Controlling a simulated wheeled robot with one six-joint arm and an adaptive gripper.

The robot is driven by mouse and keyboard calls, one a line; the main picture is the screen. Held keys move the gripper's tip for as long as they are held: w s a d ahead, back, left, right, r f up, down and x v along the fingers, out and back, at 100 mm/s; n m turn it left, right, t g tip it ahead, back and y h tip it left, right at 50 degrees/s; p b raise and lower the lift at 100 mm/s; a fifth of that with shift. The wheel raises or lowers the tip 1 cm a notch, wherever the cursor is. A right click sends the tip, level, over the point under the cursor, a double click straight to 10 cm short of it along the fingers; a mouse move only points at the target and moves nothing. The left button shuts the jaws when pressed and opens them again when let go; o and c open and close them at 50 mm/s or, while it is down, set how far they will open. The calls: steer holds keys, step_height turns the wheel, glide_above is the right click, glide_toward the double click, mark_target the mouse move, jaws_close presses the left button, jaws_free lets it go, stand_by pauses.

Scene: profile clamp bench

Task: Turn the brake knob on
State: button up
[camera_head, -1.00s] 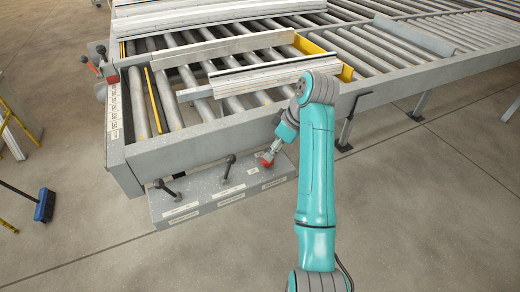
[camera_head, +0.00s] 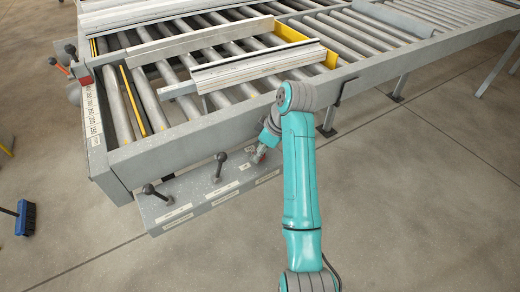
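A grey control box (camera_head: 200,190) with white label strips sits at the front of the roller bench. The labels are too small to read, so I cannot tell which one is the brake knob. My gripper (camera_head: 260,154) is right at the red knob and hides most of it. I cannot tell whether it touches the knob or how far its fingers are apart.
The roller bench (camera_head: 170,152) with its grey frame rises just behind the box. Aluminium profiles (camera_head: 262,70) and yellow stops (camera_head: 290,33) lie on its rollers. A blue broom (camera_head: 26,217) stands at the far left. The floor in front of the box is clear.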

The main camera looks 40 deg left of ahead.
steer(key=shift+m, duration=0.3)
steer(key=m+t, duration=0.1)
steer(key=m, duration=0.2)
steer(key=shift+s, duration=0.1)
steer(key=shift+m+t, duration=0.8)
steer(key=shift+m, duration=1)
steer(key=o, duration=1.1)
steer(key=shift+o, duration=0.2)
